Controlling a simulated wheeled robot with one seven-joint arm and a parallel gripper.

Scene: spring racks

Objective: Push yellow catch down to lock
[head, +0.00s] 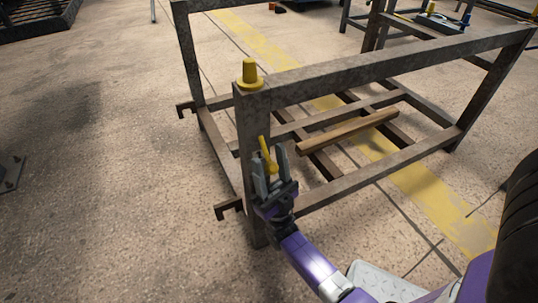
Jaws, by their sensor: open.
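The yellow catch (265,148) is a small slanted lever on the near corner post of the brown metal rack (347,70). Its upper end leans a little to the left. My gripper (269,165) is open at the catch, with a finger on either side of it in the picture. I cannot tell whether the fingers touch the catch. The fingers and palm hide part of the post and perhaps the catch's lower end.
A yellow cap (249,75) sits on top of the near post. Dark hooks stick out at the rack's left side. A wooden bar (347,131) lies across the lower rails. A black tyre (514,225) stands at the right edge. The floor at left is mostly clear.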

